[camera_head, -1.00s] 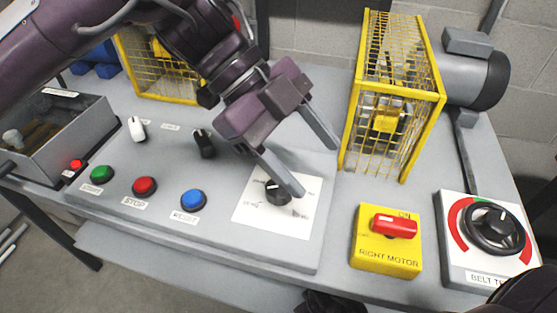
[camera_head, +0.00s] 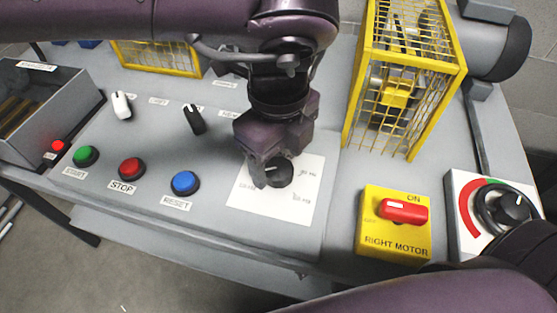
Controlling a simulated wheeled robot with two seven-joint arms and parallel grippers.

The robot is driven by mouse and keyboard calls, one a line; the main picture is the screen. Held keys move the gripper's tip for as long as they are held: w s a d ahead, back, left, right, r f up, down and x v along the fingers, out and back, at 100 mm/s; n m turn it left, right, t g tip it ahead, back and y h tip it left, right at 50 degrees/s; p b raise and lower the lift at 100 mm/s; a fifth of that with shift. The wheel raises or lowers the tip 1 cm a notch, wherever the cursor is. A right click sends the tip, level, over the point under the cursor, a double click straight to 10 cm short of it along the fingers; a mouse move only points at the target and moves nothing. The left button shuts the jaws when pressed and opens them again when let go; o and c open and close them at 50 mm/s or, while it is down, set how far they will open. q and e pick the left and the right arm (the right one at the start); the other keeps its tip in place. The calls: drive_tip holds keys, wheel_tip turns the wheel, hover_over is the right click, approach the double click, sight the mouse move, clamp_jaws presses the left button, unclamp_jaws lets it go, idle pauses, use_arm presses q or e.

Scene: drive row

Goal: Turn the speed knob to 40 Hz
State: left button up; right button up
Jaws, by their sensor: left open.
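The speed knob (camera_head: 281,173) is a round black knob on a white scale plate (camera_head: 262,208) on the sloping grey panel. A small pale mark shows on its left side; the scale labels are too small to read surely, and the plate's far part is hidden by my gripper. My left gripper (camera_head: 268,171) points down over the knob from behind. It is open, with one finger just left of the knob; the other finger is mostly hidden. I cannot tell whether the fingers touch the knob. My right gripper is out of view; purple parts of my arm cross the bottom right.
Green (camera_head: 86,155), red (camera_head: 132,168) and blue (camera_head: 185,182) buttons are left of the plate, with white (camera_head: 121,105) and black (camera_head: 194,119) selectors behind. A yellow cage (camera_head: 400,85), the right motor switch box (camera_head: 395,237) and the belt dial (camera_head: 503,209) stand right.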

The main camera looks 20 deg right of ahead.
use_arm(q)
drive_tip(key=shift+f, duration=0.7)
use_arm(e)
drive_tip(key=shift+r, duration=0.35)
use_arm(q)
drive_tip(key=c, duration=1)
drive_tip(key=shift+r, duration=0.1)
